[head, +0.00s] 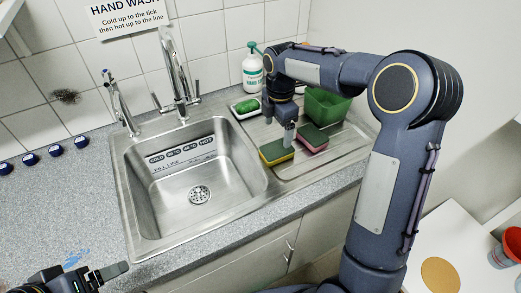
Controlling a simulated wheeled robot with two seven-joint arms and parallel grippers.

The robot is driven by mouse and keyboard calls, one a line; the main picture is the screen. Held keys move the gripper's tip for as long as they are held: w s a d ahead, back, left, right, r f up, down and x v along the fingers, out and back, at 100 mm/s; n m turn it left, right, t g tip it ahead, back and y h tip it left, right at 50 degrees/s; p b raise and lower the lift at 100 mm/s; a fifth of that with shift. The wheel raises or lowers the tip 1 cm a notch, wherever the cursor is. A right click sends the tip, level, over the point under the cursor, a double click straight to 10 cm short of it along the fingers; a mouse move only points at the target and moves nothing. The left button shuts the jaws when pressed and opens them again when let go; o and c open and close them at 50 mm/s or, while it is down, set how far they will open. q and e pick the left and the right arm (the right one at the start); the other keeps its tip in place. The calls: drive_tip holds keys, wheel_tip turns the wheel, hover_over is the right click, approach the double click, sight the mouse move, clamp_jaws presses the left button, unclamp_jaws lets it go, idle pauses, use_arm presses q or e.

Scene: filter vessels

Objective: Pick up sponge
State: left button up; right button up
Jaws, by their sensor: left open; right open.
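A yellow sponge with a dark green top (273,154) lies on the ribbed drainer right of the sink. A pink sponge with a green top (314,138) lies just right of it. My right gripper (289,138) points down at the right end of the yellow sponge, near the gap between the two sponges. It is open; its fingers hide a little of the yellow sponge, and I cannot tell whether they touch it. My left gripper (112,273) is open and empty, low at the left by the counter's front edge.
The steel sink (200,190) is empty, with taps (178,85) behind. A green tub (325,106), a soap bottle (252,70) and a green item on a white dish (247,107) stand behind the sponges. A red container (508,246) is at the lower right.

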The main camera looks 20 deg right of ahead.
sight(277, 148)
drive_tip(key=shift+w+f, duration=0.1)
drive_tip(key=shift+f, duration=0.35)
drive_tip(key=f+p, duration=0.1)
drive_tip(key=f, duration=0.6)
drive_tip(key=shift+s, duration=0.2)
drive_tip(key=shift+c, duration=0.4)
drive_tip(key=c, duration=1)
